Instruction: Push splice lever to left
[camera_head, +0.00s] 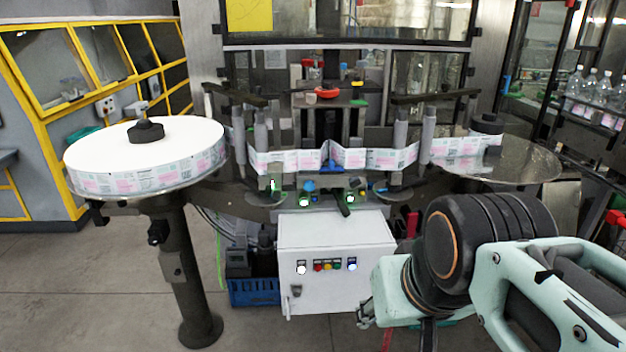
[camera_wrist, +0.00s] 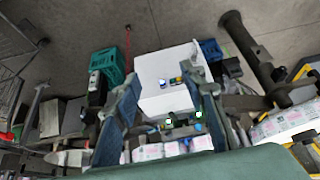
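The splice unit (camera_head: 322,196) sits at the middle of the machine, above a white control cabinet. A short black lever (camera_head: 345,207), which looks like the splice lever, sticks out at its front and slants down to the right. A blue knob (camera_head: 309,186) and lit buttons are beside it. In the wrist view the unit (camera_wrist: 180,130) shows beyond my fingers, but I cannot make out the lever. My gripper (camera_wrist: 160,88) is open and empty, its fingers wide apart. In the head view my arm reaches in from the lower right, apart from the lever; my fingers are mostly hidden.
A label reel (camera_head: 185,148) lies on the left turntable, with its label strip (camera_head: 365,158) running across to the right. The white cabinet (camera_head: 335,240) stands below, with a blue crate (camera_head: 255,291) beside it. A green crate (camera_wrist: 108,65) shows in the wrist view.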

